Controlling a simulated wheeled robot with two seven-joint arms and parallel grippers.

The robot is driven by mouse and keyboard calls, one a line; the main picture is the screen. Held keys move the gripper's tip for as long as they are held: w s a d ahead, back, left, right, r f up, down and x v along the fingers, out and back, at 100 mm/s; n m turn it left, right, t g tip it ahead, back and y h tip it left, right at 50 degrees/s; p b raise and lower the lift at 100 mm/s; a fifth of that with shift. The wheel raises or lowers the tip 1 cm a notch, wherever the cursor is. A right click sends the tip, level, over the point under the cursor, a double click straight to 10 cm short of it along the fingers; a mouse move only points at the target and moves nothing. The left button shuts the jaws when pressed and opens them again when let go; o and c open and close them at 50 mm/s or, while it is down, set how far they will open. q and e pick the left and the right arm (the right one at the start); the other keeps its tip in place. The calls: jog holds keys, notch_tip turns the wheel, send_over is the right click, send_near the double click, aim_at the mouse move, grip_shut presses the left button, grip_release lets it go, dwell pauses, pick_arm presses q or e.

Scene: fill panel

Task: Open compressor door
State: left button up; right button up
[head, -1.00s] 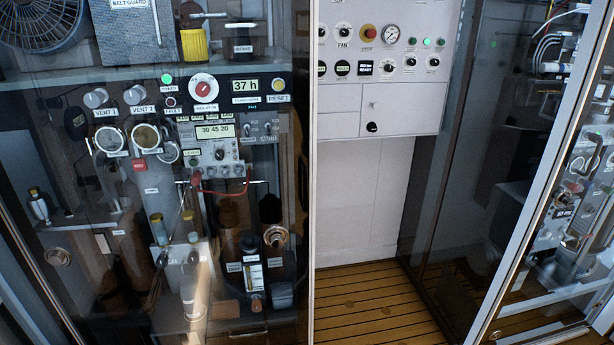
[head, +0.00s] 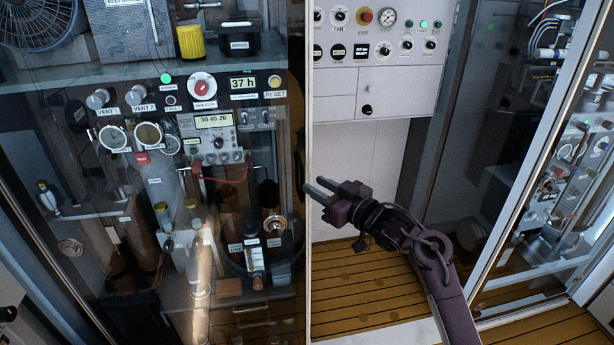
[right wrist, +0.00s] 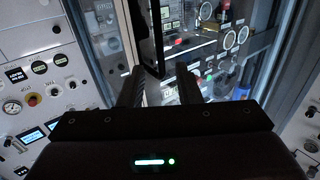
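The compressor door is most likely the large glass panel (head: 90,235) at the left of the head view, with a pale upright edge (head: 309,90); compressor gear shows through it. My right gripper (head: 313,190) is at that edge, around mid-height, its fingers pointing left. In the right wrist view the two fingers (right wrist: 158,90) stand apart, with a dark upright bar (right wrist: 148,35) just beyond or between them. I cannot tell whether the bar is a handle or whether they touch it. My left gripper is not in view.
A white control panel (head: 380,70) with knobs and a gauge stands behind my right arm. Another glass panel in a metal frame (head: 530,160) stands at the right. The slatted wooden floor (head: 380,290) between them is clear.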

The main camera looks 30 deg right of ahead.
aim_at(307, 181)
jog(key=shift+p+x, duration=0.45)
jog(key=shift+x, duration=1.65)
grip_shut()
